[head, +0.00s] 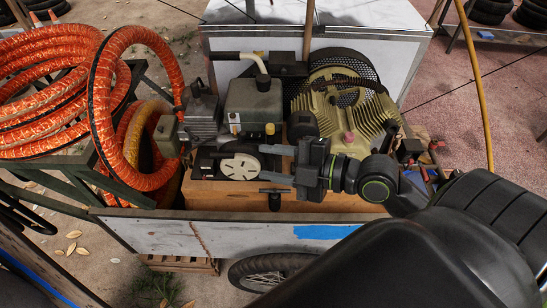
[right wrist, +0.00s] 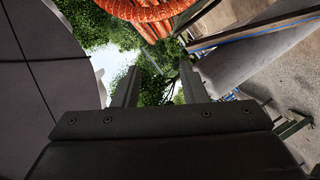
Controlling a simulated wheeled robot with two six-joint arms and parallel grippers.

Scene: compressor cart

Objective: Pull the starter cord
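The compressor's engine stands on the cart, with a pale round starter housing (head: 240,167) at its front. A small black T-shaped handle (head: 274,193) sits just below and right of the housing, at the front of the wooden base; I take it for the starter cord's handle. No cord can be made out. My right gripper (head: 264,165) points left beside the housing, fingers apart, above the handle in the picture. In the right wrist view the gripper (right wrist: 160,74) is open with nothing between its fingers. My left gripper is not in view.
Orange hose coils (head: 120,110) hang on a dark green frame at the left. A finned olive compressor head (head: 345,115) stands right of the grey tank (head: 253,103). The cart's side panel (head: 165,235) and wheel (head: 272,272) are in front. Hose also shows in the right wrist view (right wrist: 150,10).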

